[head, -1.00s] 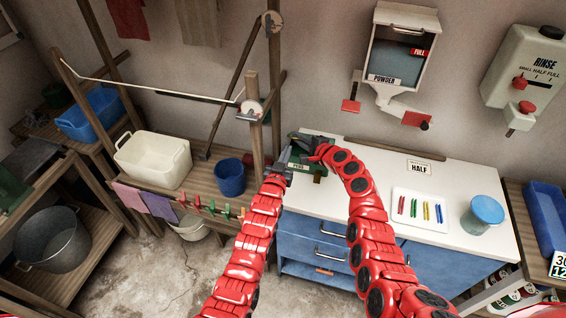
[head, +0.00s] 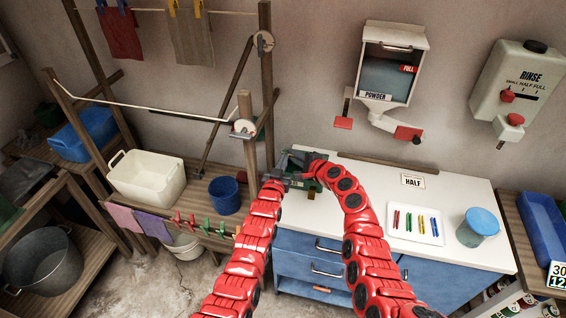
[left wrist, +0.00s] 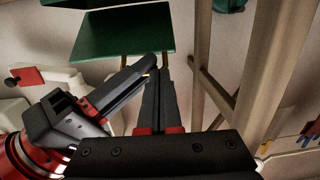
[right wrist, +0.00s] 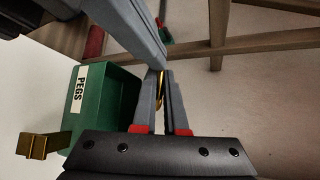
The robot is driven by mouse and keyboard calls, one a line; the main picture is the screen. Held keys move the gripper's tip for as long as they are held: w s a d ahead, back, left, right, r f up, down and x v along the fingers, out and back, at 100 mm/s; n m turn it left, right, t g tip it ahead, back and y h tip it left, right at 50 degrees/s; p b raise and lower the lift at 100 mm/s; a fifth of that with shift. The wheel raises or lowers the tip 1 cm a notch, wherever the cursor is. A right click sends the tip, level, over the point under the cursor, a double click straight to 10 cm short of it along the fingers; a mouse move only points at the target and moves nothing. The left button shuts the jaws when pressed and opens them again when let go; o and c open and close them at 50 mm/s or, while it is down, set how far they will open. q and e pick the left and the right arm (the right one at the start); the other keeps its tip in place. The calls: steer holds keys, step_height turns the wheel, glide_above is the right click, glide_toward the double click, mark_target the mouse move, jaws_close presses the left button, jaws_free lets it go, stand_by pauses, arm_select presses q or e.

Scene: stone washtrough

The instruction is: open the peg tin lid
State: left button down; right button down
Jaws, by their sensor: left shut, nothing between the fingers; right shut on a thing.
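The green peg tin (head: 311,186) stands at the left end of the white counter, largely hidden by my grippers in the head view. The right wrist view shows its green side with a PEGS label (right wrist: 77,92) and a brass catch (right wrist: 38,146). A flat green panel (left wrist: 115,35) fills the upper left wrist view; I cannot tell whether it is the lid. My right gripper (right wrist: 161,78) is shut on a thin brass-coloured piece (right wrist: 160,92). My left gripper (left wrist: 165,62) is shut and empty, its tips close beside the right gripper's. The lid's angle is unclear.
A wooden post (head: 248,135) rises close left of my grippers. A powder dispenser (head: 392,70) hangs on the wall behind.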

arm_select(q)
steer(key=shift+w+r+g, duration=0.5)
steer(key=shift+w, duration=0.05)
arm_select(e)
steer(key=shift+s+a+f, duration=0.2)
steer(key=shift+a+f, duration=0.05)
steer(key=shift+a, duration=0.05)
steer(key=c, duration=1)
jaws_free()
arm_select(q)
steer(key=shift+d, duration=0.2)
arm_select(e)
steer(key=shift+o, duration=0.2)
steer(key=shift+d, duration=0.1)
arm_select(q)
steer(key=shift+s+f, duration=0.1)
steer(key=shift+f, duration=0.05)
arm_select(e)
steer(key=shift+d+r, duration=0.1)
steer(key=shift+r, duration=0.05)
